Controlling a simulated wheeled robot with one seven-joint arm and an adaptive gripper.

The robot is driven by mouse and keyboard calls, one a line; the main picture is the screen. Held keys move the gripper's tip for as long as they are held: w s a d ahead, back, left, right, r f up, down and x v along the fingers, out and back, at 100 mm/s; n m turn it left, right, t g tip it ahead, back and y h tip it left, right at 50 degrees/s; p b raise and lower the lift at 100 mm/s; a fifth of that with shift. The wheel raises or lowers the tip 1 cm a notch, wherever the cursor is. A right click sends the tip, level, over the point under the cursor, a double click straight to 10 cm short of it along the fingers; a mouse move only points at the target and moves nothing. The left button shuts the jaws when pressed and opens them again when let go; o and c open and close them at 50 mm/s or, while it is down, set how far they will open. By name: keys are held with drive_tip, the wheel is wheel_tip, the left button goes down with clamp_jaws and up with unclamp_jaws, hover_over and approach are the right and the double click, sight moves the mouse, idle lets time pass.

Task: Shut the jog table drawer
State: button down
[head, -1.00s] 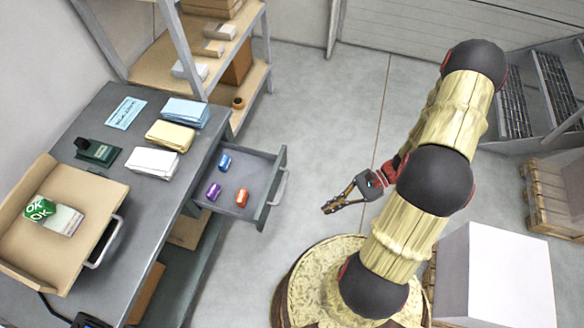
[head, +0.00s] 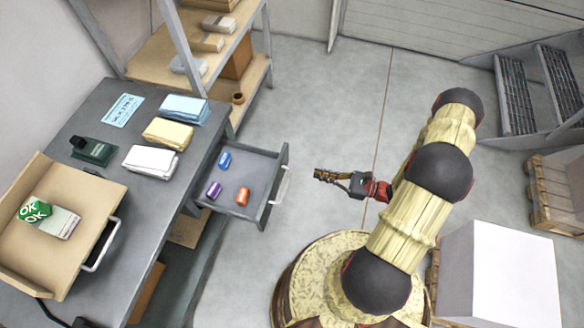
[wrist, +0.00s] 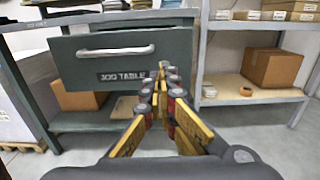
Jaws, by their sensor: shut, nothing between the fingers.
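The jog table drawer (head: 262,170) stands pulled out from the grey table (head: 75,262). It holds a blue, a purple and an orange spool-like item. Its pale bar handle (head: 280,186) is on the outer front. In the wrist view the drawer front (wrist: 88,62), lettered "JOG TABLE", faces me, with its handle (wrist: 115,51) left of my fingers. My gripper (head: 318,174) is shut and empty, pointing left at the drawer, a short gap to the right of the handle.
A shelf unit (head: 262,72) with boxes stands behind the table. Paper stacks (head: 168,132) and a cardboard tray (head: 92,190) lie on the tabletop. A white block (head: 497,275), a pallet (head: 553,195) and metal steps (head: 540,90) are at right. Floor beyond the drawer is clear.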

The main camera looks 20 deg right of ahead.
drive_tip(key=b+x, duration=0.2)
drive_tip(key=x, duration=0.8)
drive_tip(key=shift+w+a, duration=0.25)
drive_tip(key=shift+a, duration=0.1)
drive_tip(key=shift+w, duration=0.1)
